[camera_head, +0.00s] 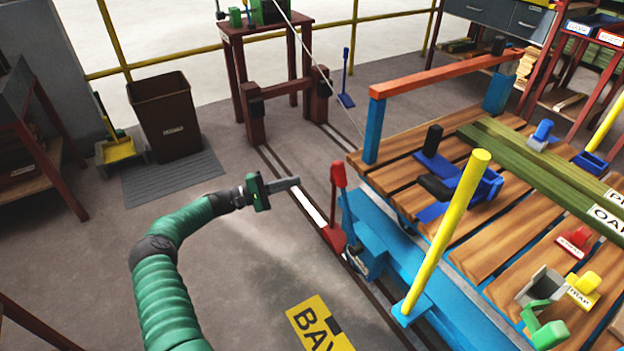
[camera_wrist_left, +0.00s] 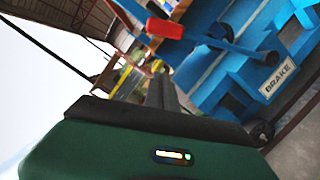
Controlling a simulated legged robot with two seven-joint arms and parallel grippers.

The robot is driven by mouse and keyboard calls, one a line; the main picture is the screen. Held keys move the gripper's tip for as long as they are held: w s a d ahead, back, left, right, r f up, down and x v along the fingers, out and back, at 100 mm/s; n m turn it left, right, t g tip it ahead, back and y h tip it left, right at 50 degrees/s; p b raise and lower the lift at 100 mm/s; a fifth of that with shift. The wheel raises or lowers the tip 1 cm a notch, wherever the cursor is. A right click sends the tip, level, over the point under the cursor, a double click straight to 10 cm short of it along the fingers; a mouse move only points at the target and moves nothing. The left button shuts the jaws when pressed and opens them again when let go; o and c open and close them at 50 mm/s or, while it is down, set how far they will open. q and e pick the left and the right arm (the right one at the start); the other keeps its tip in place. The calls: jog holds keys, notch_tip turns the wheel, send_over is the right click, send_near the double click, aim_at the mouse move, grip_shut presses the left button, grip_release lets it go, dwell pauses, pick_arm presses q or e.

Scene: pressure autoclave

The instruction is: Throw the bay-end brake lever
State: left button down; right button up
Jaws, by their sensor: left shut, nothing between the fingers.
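My left gripper (camera_head: 296,181) is shut and empty, pointing right toward a red upright lever (camera_head: 338,176) beside the blue trolley. A gap of floor and rail shows between the fingertips and the lever in the head view. The lever rises from a red base (camera_head: 333,238) by the trolley's near side. In the left wrist view, the closed fingers (camera_wrist_left: 160,92) point up toward a red grip (camera_wrist_left: 165,28) by a blue bar. A white BRAKE label (camera_wrist_left: 279,78) is on the blue frame there. My right gripper is not in view.
The blue trolley with a slatted wooden deck (camera_head: 400,190) fills the right side, with a yellow post (camera_head: 445,235) at its near edge. Rails run beneath it. A brown bin (camera_head: 165,115) stands left; floor around my left arm is clear.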

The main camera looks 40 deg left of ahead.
pick_arm(q)
jog(key=w+d+r+b, duration=0.2)
jog(key=w+d+b, duration=0.2)
jog(key=w+d, duration=0.2)
jog(key=shift+d+r, duration=0.2)
jog(key=shift+d, duration=1.05)
jog(key=shift+r, duration=0.1)
